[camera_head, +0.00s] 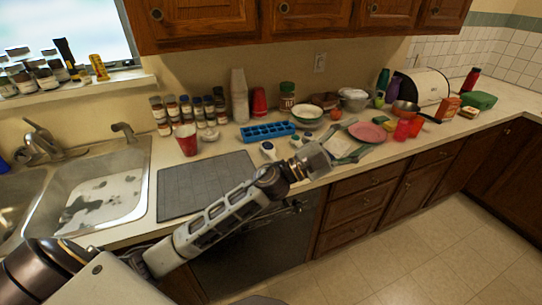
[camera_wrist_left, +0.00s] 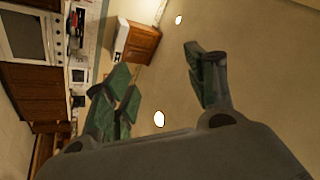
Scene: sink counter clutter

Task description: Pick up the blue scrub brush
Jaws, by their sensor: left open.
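A small white-and-dark item (camera_head: 268,149) lies on the counter in front of the blue ice tray; it may be the blue scrub brush, but it is too small to tell. A similar small item (camera_head: 296,142) lies to its right, close to my left wrist. My left gripper (camera_head: 345,146) is over the front of the counter, past these items and to their right. In the left wrist view the fingers (camera_wrist_left: 165,85) are spread apart with nothing between them. That view shows ceiling, cabinets and an oven, and no brush. My right gripper is not in view.
The blue ice tray (camera_head: 268,131), a red cup (camera_head: 186,139) and several spice jars stand behind. A grey mat (camera_head: 206,185) lies left, beside the sink (camera_head: 110,190). A pink plate (camera_head: 367,132), bowls and bottles crowd the right.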

